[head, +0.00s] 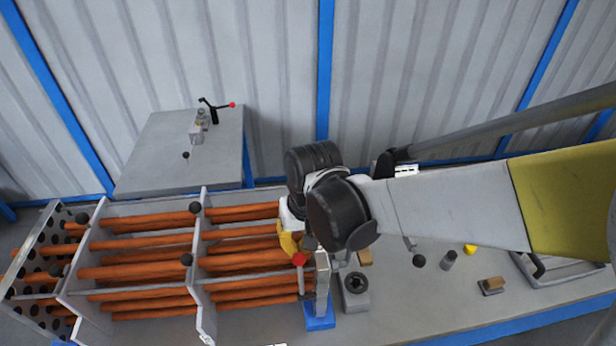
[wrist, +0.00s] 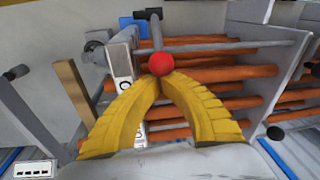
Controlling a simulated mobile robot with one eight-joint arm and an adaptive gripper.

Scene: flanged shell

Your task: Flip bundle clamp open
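The bundle clamp has a red ball knob (head: 299,259) on a lever and stands by a grey upright with a blue foot (head: 319,316), at the right end of the tube bundle. My gripper (head: 293,248) is over this end, its yellow fingers partly hidden behind my dark wrist joints. In the wrist view my gripper (wrist: 160,80) has its two curved yellow fingers brought together, tips meeting right at the red knob (wrist: 162,64). The knob shows just beyond the tips; I cannot tell whether they touch it. A grey rod runs away behind the knob.
Orange tubes (head: 140,272) lie in a grey frame with upright plates and a perforated end plate (head: 33,253). A grey side table (head: 168,152) holds another red-knobbed clamp (head: 215,109). Small parts, including a grey block (head: 354,290) and a yellow piece (head: 470,249), sit on the right of the bench.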

